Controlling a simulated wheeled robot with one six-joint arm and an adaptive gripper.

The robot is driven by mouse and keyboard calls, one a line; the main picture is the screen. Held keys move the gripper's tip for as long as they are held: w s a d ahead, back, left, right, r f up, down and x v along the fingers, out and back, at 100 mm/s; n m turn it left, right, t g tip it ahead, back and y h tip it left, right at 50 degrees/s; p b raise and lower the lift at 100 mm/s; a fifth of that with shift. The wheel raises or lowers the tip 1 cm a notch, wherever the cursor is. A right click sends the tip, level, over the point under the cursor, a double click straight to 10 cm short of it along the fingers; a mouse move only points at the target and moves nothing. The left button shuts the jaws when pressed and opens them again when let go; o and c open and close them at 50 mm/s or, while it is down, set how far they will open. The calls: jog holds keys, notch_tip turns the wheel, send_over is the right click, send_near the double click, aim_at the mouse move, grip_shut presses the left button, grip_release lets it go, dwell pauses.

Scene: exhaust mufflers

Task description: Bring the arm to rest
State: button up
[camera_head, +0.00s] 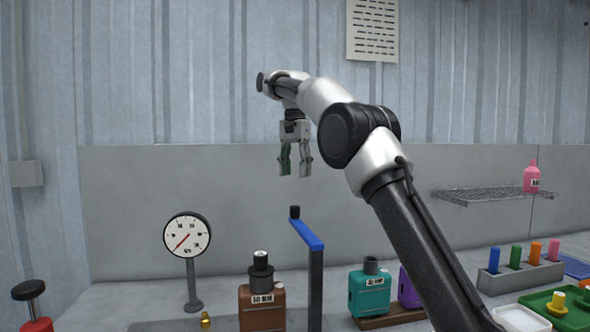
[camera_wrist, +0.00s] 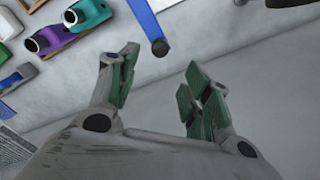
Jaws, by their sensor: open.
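My arm reaches up from the lower right in the head view and bends over at the top. My gripper (camera_head: 296,172) hangs pointing down in the air above the bench, in front of the grey back panel. Its two green-padded fingers are apart with nothing between them. In the wrist view my gripper (camera_wrist: 160,75) is likewise open and empty, with bare grey surface beyond it. The gripper touches nothing. Below it stands a blue-topped post (camera_head: 315,270), which also shows in the wrist view (camera_wrist: 148,22).
On the bench are a dial gauge (camera_head: 187,236), a brown muffler (camera_head: 262,308), a teal muffler (camera_head: 369,293) and a purple muffler (camera_head: 408,290), partly behind my arm. At right are a rack with coloured pegs (camera_head: 522,275), a green tray (camera_head: 540,301) and a wire shelf (camera_head: 490,195) with a pink bottle (camera_head: 532,178).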

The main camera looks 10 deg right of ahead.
jog(key=s+d+r+n+t, duration=0.1)
jog(key=s+d+n, duration=0.1)
jog(key=s+d, duration=0.6)
jog(key=s+d+n+t, duration=0.1)
jog(key=s+d+n, duration=0.15)
jog(key=s, duration=0.95)
jog(key=s+d+f+n+t, duration=0.1)
jog(key=s+d+f+n, duration=0.1)
jog(key=s+f, duration=0.6)
jog(key=s+d+f+n+t, duration=0.1)
jog(key=s+d+f, duration=0.3)
jog(key=s+f, duration=0.5)
jog(key=s+n, duration=0.1)
jog(key=s, duration=0.4)
jog(key=shift+f, duration=0.15)
